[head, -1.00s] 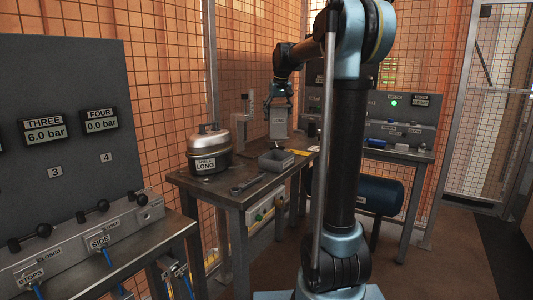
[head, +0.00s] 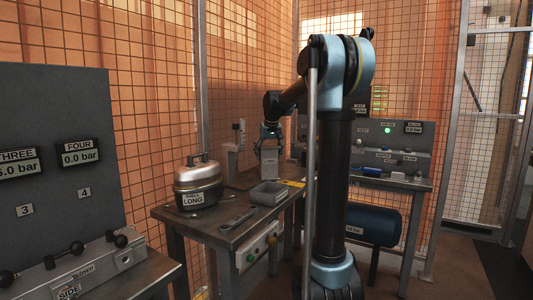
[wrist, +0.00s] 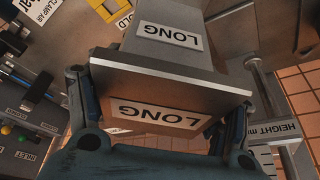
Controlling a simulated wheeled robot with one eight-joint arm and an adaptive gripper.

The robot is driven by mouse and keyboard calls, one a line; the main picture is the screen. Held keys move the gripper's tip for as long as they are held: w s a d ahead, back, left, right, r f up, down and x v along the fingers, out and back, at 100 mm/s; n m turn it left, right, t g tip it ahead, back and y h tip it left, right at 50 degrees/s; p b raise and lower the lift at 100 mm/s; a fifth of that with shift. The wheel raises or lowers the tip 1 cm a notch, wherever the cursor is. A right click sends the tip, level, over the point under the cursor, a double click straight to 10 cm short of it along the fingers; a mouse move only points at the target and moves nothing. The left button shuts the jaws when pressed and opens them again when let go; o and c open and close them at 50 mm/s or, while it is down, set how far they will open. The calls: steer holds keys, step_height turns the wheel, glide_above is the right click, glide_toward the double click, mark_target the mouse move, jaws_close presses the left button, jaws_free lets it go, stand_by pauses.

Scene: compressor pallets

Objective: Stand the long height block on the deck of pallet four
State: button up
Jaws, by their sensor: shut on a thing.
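The long height block is a grey block with LONG labels. In the wrist view the block (wrist: 115,82) fills the middle, with one label on its near face and one farther along. My gripper (wrist: 158,140) is shut on it. In the head view the block (head: 268,165) hangs below my gripper (head: 270,138) over the back of the side table, roughly upright, behind a small grey bin. I cannot tell whether its foot touches anything. Pallet four is not recognisable in either view; only a display marked FOUR (head: 80,152) shows, reading 0.0 bar.
The table (head: 222,232) holds a lidded metal pot (head: 195,176) labelled LONG, a spanner (head: 238,221), the grey bin (head: 268,196) and a gauge stand (head: 234,160). A valve bench (head: 145,272) stands at front left. Mesh fencing closes the back. Floor shows at right.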

mark_target(270, 146)
steer(key=shift+f, duration=2.1)
steer(key=o, duration=2.1)
steer(key=v, duration=1.2)
steer(key=shift+d, duration=0.1)
